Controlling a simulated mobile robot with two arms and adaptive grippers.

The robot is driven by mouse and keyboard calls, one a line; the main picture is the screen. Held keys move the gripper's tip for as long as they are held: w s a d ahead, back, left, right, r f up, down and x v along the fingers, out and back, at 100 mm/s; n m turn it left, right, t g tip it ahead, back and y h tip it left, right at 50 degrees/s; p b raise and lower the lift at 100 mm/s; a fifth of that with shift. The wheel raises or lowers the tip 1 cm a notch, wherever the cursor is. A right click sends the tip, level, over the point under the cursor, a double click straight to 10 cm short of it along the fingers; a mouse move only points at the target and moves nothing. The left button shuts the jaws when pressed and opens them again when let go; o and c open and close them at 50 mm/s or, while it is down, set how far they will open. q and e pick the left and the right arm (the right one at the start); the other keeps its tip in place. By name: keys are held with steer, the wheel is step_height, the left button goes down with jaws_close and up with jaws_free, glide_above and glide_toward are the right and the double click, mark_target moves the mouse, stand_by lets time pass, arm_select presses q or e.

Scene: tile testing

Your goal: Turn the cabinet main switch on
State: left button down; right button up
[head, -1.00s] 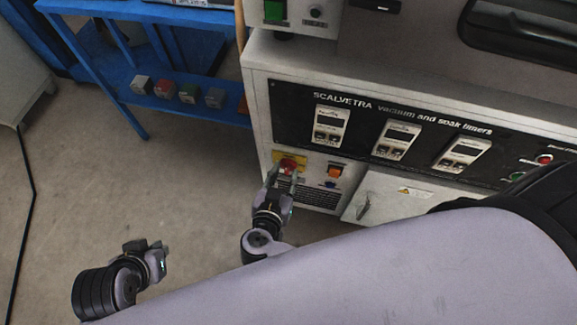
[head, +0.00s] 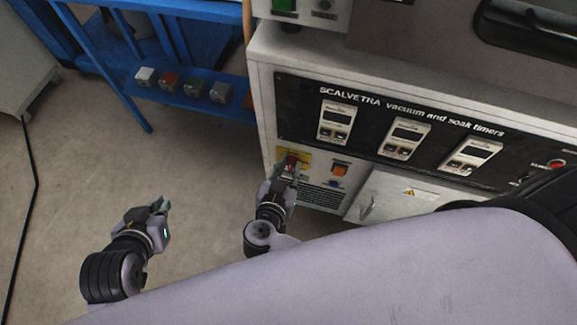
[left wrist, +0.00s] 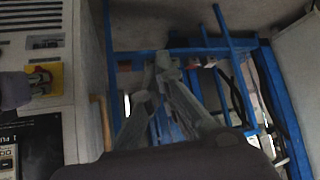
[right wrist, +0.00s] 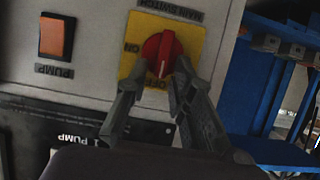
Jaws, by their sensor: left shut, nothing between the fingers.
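The main switch is a red rotary knob (right wrist: 160,52) on a yellow plate (right wrist: 192,38) on the cabinet front. In the right wrist view its labels appear upside down, and the knob's white mark points toward OFF. In the head view the yellow plate (head: 304,155) is partly hidden by my right gripper (head: 288,168). My right gripper also shows in the right wrist view (right wrist: 160,68), open, with its fingertips on either side of the knob's lower end; contact is unclear. My left gripper (head: 162,206) is shut and empty over the floor, left of the cabinet. It also shows in the left wrist view (left wrist: 162,58).
An orange pump switch (right wrist: 56,37) is beside the main switch. Timers (head: 338,121) line the black panel above, and a small door with a handle (head: 368,206) is to the right. A blue rack (head: 190,95) with small blocks stands left; open floor lies before it.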

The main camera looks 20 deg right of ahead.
jaws_close()
stand_by(0.3)
